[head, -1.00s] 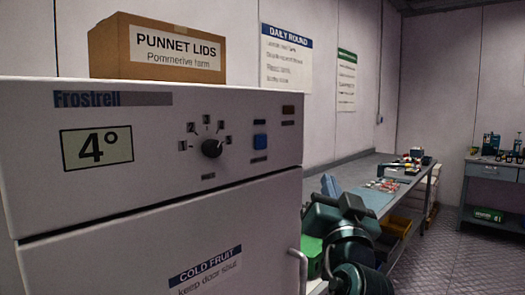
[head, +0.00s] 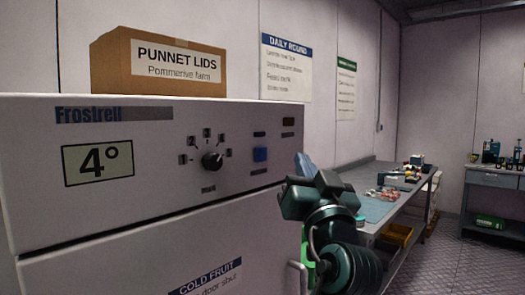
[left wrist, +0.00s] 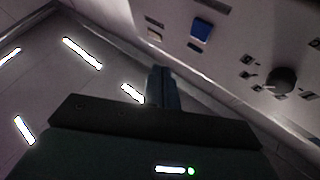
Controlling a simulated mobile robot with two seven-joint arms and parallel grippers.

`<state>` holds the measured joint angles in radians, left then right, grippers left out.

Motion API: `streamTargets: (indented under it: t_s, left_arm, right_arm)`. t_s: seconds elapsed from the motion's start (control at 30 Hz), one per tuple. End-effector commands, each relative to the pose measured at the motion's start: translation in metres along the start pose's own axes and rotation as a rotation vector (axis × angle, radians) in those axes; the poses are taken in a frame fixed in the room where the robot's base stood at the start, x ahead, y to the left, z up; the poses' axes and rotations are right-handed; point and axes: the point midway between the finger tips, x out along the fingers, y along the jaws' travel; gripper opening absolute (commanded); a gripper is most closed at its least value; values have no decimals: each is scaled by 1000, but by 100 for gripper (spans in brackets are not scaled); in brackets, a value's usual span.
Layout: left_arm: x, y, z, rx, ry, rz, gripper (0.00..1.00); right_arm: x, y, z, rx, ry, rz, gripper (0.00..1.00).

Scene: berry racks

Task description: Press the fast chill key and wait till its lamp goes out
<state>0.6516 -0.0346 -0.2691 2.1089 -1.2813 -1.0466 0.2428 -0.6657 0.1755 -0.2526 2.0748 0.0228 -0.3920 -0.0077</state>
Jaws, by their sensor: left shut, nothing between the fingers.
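The white fridge (head: 150,220) fills the left of the head view. Its panel carries a blue square key (head: 260,154), which also shows in the left wrist view (left wrist: 201,29). A small dark brown lamp window (head: 288,122) sits up and right of the key and looks unlit; it shows in the wrist view too (left wrist: 155,21). The labels by both are too small to read. My left gripper (head: 303,165) is shut and empty, right of the key and apart from it. Its fingers (left wrist: 163,88) point towards the panel in the wrist view. My right gripper is not in view.
A black dial (head: 212,160) and a display reading 4° (head: 98,163) are left of the key. A cardboard box (head: 160,66) stands on the fridge. A door handle (head: 298,276) is below my gripper. A workbench (head: 380,203) with items runs along the wall behind.

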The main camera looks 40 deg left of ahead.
Motion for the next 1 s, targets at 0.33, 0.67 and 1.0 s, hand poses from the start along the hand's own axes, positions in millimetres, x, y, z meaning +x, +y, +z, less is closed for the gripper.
streamTargets:
  t_s: [0.33,0.67,1.0]
  left_arm:
    - [33,-24,24,0,-1,0,0]
    - [45,-32,33,0,0,0,0]
    - [45,-32,32,0,0,1,0]
  right_arm:
    - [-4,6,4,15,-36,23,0]
    - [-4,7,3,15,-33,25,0]
    - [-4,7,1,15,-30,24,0]
